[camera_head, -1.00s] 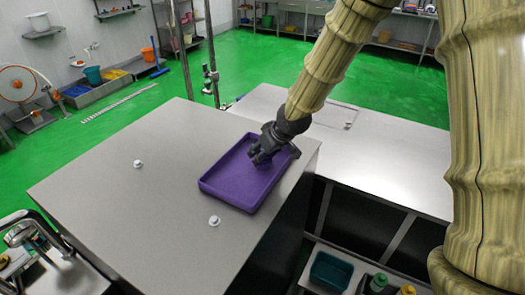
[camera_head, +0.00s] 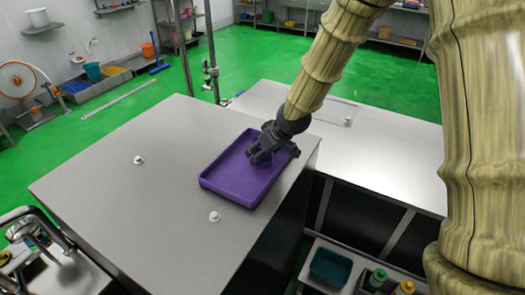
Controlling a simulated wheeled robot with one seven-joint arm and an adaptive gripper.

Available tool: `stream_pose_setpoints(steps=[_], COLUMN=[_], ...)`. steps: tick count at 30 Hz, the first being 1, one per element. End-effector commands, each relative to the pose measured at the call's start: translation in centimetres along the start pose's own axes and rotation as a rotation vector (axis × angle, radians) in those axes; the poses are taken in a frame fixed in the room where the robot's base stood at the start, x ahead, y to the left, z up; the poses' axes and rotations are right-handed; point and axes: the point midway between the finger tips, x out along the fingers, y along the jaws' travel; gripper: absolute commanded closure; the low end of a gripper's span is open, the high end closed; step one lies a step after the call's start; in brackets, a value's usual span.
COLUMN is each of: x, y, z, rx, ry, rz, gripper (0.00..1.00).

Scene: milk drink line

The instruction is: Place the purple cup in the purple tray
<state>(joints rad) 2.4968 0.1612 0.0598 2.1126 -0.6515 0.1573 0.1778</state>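The purple tray (camera_head: 222,187) lies on the grey metal counter near its right edge. My gripper (camera_head: 259,154) is over the far half of the tray, pointing down into it. A small purple shape (camera_head: 262,160) shows at the fingertips and looks like the purple cup, in or just above the tray. It blends with the tray's colour, and the fingers hide much of it. I cannot tell whether the fingers grip it or whether it rests on the tray floor.
Two small white objects, one to the left (camera_head: 139,160) and one in front of the tray (camera_head: 215,216), sit on the counter (camera_head: 150,215). The counter's left part is clear. A second metal surface (camera_head: 390,150) lies to the right, with bottles (camera_head: 377,278) on a shelf below.

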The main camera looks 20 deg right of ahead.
Motion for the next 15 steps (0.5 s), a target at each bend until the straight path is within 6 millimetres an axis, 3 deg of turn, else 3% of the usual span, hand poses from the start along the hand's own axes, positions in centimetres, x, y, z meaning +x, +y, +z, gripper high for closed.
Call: stream_pose_setpoints(steps=[8, 15], x=[-1.4, -4.1], y=[0.0, 0.0], z=[-0.1, -0.1], rx=[0.001, 0.002], ry=[0.002, 0.002], rz=[0.000, 0.000], gripper=[0.29, 0.29])
